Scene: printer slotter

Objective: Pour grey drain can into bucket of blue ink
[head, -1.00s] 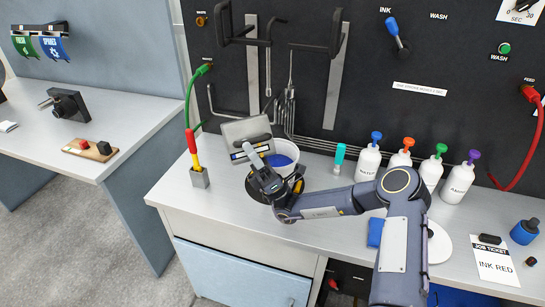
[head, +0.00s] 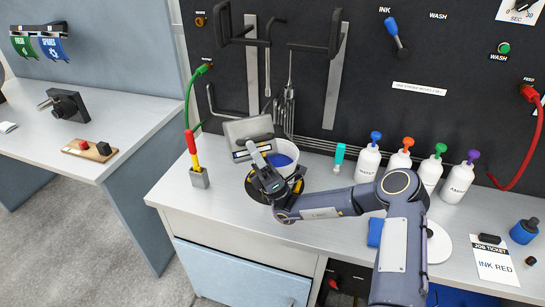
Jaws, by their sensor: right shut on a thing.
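The grey drain can (head: 247,131) is tipped over at the left rim of the white bucket, with a dark label strip near its lower edge. The fingers' contact and the can's mouth are largely hidden, and I cannot see any stream of liquid. My left gripper is not in view.
A holder with red and yellow handles (head: 199,178) stands left of the bucket. A teal-capped tube (head: 339,157) and several white ink bottles (head: 367,163) stand to the right. Hooks and racks (head: 335,32) hang on the black panel behind. The bench's front left is clear.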

